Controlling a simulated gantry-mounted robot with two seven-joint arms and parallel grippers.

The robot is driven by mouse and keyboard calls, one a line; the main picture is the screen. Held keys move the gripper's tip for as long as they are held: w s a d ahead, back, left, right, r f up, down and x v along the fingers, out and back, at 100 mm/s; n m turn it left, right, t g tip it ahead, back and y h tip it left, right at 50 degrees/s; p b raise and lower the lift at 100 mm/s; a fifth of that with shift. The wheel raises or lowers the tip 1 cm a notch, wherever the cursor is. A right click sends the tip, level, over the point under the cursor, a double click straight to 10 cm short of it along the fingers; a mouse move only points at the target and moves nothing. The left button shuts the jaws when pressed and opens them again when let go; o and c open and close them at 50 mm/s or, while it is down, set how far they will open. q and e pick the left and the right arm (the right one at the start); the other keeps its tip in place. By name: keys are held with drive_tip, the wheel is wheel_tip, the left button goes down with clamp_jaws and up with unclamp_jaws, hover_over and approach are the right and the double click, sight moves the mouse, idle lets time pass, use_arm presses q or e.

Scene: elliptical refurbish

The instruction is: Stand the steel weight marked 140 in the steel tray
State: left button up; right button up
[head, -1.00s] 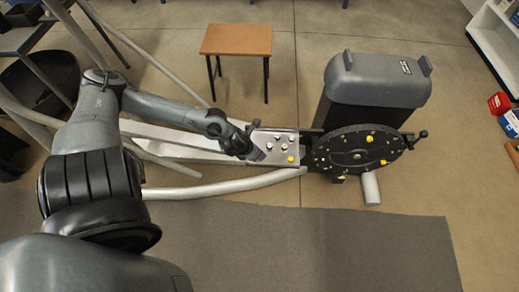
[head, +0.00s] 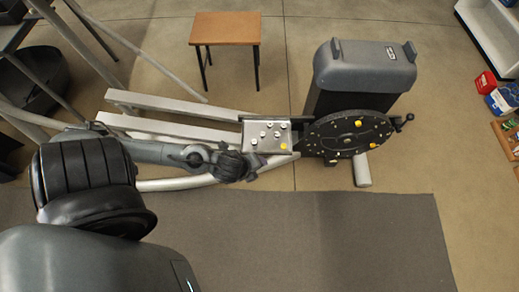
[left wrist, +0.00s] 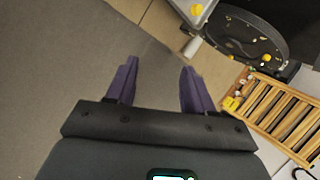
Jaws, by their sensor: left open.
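The steel tray (head: 246,147) lies on the machine's frame, just left of the round black disc. Several small pale cylinders (head: 269,125) and a yellow one (head: 284,146) stand on it. No marks are legible, so I cannot tell which piece, if any, is the weight marked 140. My left gripper (head: 250,172) is just below the tray's left part in the head view. In the left wrist view its purple fingers (left wrist: 157,85) are apart with nothing between them, above the grey mat. A tray corner (left wrist: 200,8) shows at that view's top. My right gripper is not in view.
The round black disc (head: 346,136) with yellow knobs and the grey housing (head: 364,68) stand right of the tray. A wooden slatted rack (left wrist: 285,118) shows in the left wrist view. A small wooden table (head: 225,28) stands behind. The grey mat (head: 330,235) is clear.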

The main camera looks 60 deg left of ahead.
use_arm(q)
drive_tip(key=s+d+r+n+g, duration=0.1)
drive_tip(key=d+n, duration=0.3)
drive_tip(key=n, duration=0.4)
drive_tip(key=s+d+r+n+g+h, duration=0.1)
drive_tip(key=d+r+n, duration=0.3)
drive_tip(key=n, duration=0.4)
drive_tip(key=shift+s+d+h, duration=0.3)
drive_tip(key=shift+s+d, duration=0.35)
drive_tip(key=shift+s, duration=0.15)
drive_tip(key=shift+r, duration=0.1)
wheel_tip(320, 180, up, 49)
drive_tip(key=p, duration=4.9)
